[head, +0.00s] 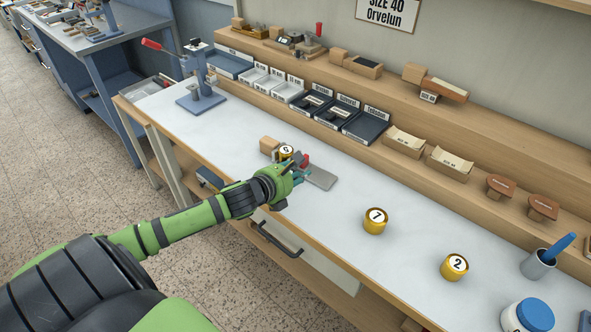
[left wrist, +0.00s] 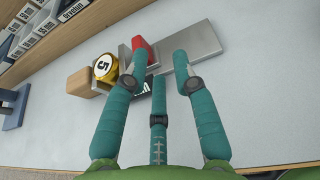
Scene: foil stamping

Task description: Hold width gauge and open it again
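The width gauge is a flat grey metal plate (head: 318,175) with a red piece (head: 304,160) on it; the plate (left wrist: 190,50) and the red piece (left wrist: 142,47) also show in the left wrist view. A gold cylinder marked 5 (head: 286,152) sits at the gauge's left end, beside a wooden block (head: 268,145). My left gripper (head: 300,176) is over the near side of the gauge. In the left wrist view its teal fingers (left wrist: 158,68) are spread apart, with the red piece by the left fingertip. Contact cannot be told. My right gripper is not in view.
Gold cylinders marked 7 (head: 375,221) and 2 (head: 455,267) stand to the right on the white bench (head: 330,225). A lever press (head: 200,85) stands at the far left. Labelled trays (head: 365,127) line the back shelf. A cup (head: 537,264) and jar (head: 528,316) are at the right.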

